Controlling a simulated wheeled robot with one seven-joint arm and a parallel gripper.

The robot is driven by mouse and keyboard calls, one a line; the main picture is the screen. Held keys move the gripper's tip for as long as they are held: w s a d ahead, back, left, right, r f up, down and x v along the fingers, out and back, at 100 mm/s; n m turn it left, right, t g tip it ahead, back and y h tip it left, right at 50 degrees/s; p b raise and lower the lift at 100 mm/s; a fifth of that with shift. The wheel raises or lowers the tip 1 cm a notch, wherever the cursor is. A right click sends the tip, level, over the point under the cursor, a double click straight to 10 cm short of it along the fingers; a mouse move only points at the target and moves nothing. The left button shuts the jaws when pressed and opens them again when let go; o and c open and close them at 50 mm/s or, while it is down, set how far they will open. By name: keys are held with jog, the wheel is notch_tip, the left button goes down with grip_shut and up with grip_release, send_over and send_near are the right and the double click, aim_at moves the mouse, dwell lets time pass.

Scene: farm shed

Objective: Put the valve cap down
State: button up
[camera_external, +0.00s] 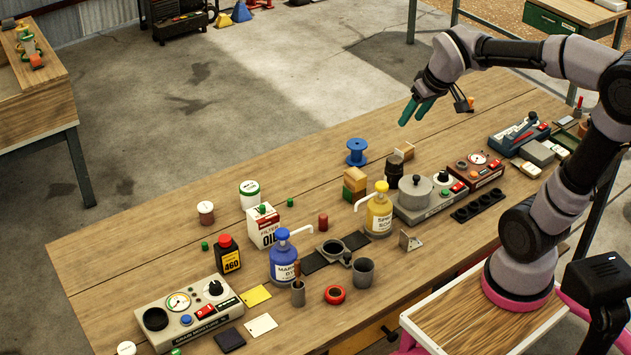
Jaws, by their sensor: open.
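My gripper (415,112), with green fingers, is raised above the far side of the wooden table. Its fingers are apart and nothing shows between them. I cannot tell which object is the valve cap. Small green caps lie on the table, one (205,246) left of the oil carton and another (290,202) behind the blue pump bottle. A small dark red cylinder (323,221) stands near the table's middle. My gripper is well away from all of these, up and to the right.
A blue pump bottle (284,262), a yellow pump bottle (379,214), an oil carton (262,228) and a blue spool (356,152) stand on the table (150,238). A grain moisture tester (190,310) is at front left. The far left tabletop is clear.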

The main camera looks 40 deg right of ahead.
jog(key=s+d+r+m+t+y, duration=0.1)
jog(key=s+d+m+y, duration=0.1)
jog(key=s, duration=0.7)
jog(key=shift+s+d+m+t, duration=0.3)
jog(key=shift+d+m+t, duration=0.15)
jog(key=shift+m, duration=0.45)
